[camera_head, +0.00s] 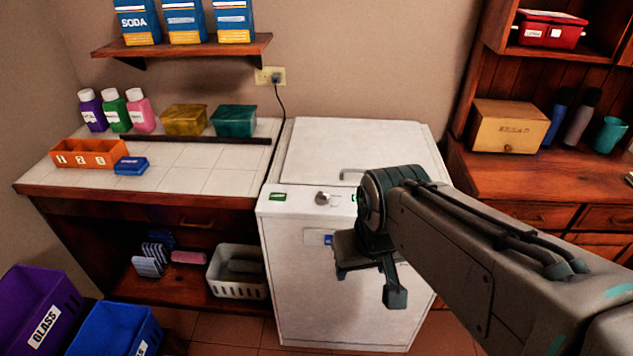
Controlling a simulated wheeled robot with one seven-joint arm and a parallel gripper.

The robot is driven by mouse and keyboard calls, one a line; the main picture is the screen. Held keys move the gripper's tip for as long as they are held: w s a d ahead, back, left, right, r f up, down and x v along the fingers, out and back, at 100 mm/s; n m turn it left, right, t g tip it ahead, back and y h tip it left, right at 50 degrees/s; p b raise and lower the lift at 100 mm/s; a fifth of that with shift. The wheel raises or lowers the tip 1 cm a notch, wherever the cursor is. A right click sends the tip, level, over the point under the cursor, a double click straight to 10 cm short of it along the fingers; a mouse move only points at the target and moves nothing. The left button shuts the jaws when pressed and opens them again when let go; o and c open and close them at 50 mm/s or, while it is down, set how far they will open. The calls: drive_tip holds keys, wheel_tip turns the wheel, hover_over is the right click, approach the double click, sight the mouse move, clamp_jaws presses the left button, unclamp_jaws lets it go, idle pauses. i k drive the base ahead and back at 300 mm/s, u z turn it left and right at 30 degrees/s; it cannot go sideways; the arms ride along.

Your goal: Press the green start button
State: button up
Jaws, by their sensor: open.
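The white appliance (345,290) stands in the middle with its control panel along the top front edge. A small green rectangle (278,197) is at the panel's left end. A round knob (322,198) is near the panel's middle. Another small green patch (354,197) shows right of the knob, partly hidden by my arm; I cannot tell which green part is the start button. My gripper (369,279) is open and empty, pointing down in front of the appliance, lower in the picture than the panel. The panel's right part is hidden by my arm.
A tiled counter (190,165) with bottles and boxes stands left of the appliance. A wooden cabinet (530,175) stands on the right. Purple (40,310) and blue (115,330) bins are at the lower left. A grey handle (351,172) sticks up behind the panel.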

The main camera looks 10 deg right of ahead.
sight(274, 196)
drive_tip(key=k, duration=1.25)
drive_tip(key=u, duration=0.7)
drive_tip(key=i, duration=0.8)
drive_tip(key=u, duration=0.45)
drive_tip(key=i, duration=0.7)
drive_tip(key=z, duration=0.95)
drive_tip(key=i, duration=0.7)
drive_tip(key=z, duration=0.7)
